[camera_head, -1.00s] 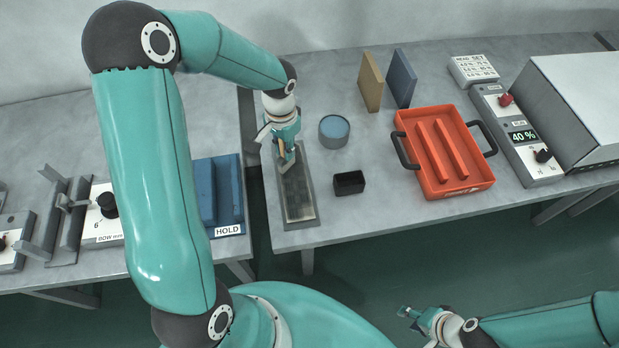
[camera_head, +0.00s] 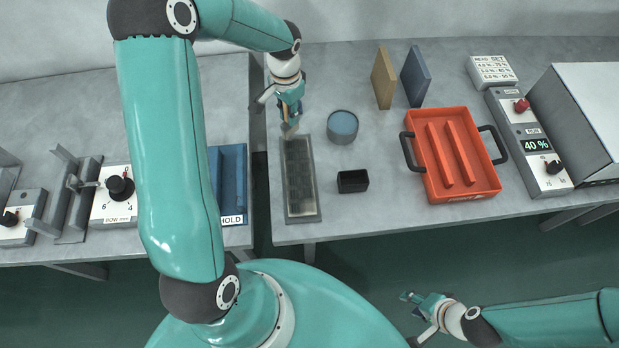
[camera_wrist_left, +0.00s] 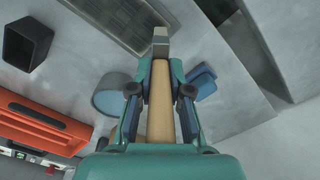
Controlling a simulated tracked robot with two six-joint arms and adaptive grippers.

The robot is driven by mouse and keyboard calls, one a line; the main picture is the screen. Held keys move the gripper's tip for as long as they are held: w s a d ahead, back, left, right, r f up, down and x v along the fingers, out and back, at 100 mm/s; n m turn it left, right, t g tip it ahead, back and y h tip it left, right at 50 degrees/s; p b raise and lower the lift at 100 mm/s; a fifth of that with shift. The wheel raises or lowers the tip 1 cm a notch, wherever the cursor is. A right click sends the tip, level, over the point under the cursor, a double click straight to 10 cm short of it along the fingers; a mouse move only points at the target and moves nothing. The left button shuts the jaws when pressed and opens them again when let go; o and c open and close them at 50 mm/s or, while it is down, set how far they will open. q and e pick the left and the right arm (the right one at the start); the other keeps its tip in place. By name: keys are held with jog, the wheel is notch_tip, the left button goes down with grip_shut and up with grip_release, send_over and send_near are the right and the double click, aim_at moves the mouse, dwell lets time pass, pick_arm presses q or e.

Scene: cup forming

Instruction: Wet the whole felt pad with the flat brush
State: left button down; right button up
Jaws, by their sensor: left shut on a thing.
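The felt pad (camera_head: 299,170) lies in a long grey tray (camera_head: 317,205) near the left edge of the right-hand table. Most of it looks dark, with a lighter strip at its near end. My left gripper (camera_head: 286,108) is shut on the flat brush (camera_head: 289,129), whose head is at the far end of the tray. Whether the bristles touch is unclear. In the left wrist view the brush handle (camera_wrist_left: 160,110) sits between the fingers, and the tray (camera_wrist_left: 110,20) shows beyond. My right gripper (camera_head: 408,297) is low at the front, away from the tables; its jaw opening is unclear.
A round pot with blue contents (camera_head: 342,124) and a black box (camera_head: 352,181) stand right of the tray. An orange tray (camera_head: 470,185), two upright boards (camera_head: 384,80) and a control box (camera_head: 530,150) are farther right. A gap separates the tables.

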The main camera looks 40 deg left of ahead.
pick_arm(q)
jog(key=shift+s+r, duration=0.15)
jog(key=shift+r, duration=0.55)
notch_tip(320, 180, up, 2)
jog(key=shift+p, duration=0.95)
jog(key=shift+r+p, duration=0.35)
jog(key=shift+r, duration=0.75)
pick_arm(e)
jog(key=shift+r, duration=1.5)
jog(key=shift+a, duration=0.1)
